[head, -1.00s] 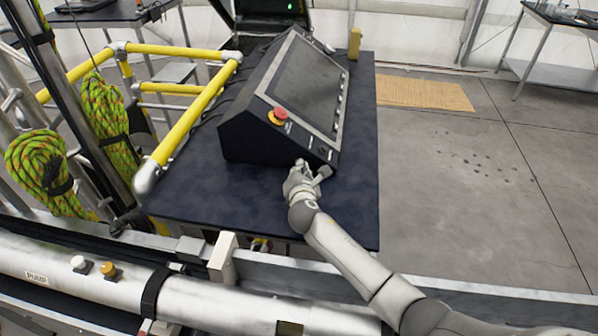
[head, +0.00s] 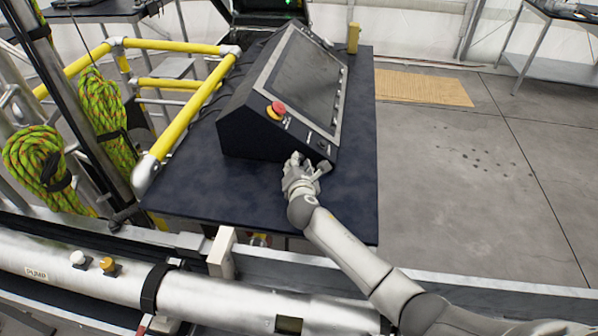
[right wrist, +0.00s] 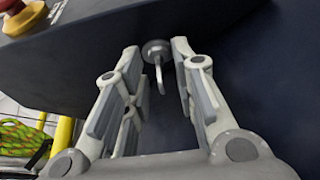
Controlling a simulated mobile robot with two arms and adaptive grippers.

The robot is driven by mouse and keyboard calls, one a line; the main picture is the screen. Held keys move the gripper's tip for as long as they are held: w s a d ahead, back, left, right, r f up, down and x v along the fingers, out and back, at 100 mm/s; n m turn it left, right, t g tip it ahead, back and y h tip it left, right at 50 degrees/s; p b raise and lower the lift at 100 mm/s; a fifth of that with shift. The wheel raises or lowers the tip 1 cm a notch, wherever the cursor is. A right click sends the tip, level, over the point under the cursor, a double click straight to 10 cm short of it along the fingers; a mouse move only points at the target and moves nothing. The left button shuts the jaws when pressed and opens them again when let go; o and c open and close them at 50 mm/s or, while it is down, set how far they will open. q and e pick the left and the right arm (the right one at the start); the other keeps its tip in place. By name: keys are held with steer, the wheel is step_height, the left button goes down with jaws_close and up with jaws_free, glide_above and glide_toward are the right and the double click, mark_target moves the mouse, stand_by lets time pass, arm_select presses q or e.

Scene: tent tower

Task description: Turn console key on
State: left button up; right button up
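The dark console (head: 262,135) stands on a dark table, with a slanted screen and a red emergency button. My right gripper (head: 310,165) is at the console's lower front edge. In the right wrist view, its fingers (right wrist: 155,72) are spread on either side of the key, with visible gaps. The key is hidden behind the gripper in the head view. My left gripper is not in view.
The red button (head: 276,110) on a yellow base sits above the gripper, to the left. Yellow railings (head: 190,125) and coiled green ropes (head: 40,165) stand left of the table (head: 190,190). A silver pipe (head: 80,270) runs along the front.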

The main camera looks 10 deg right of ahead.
steer(key=v, duration=1.2)
steer(key=shift+w, duration=0.1)
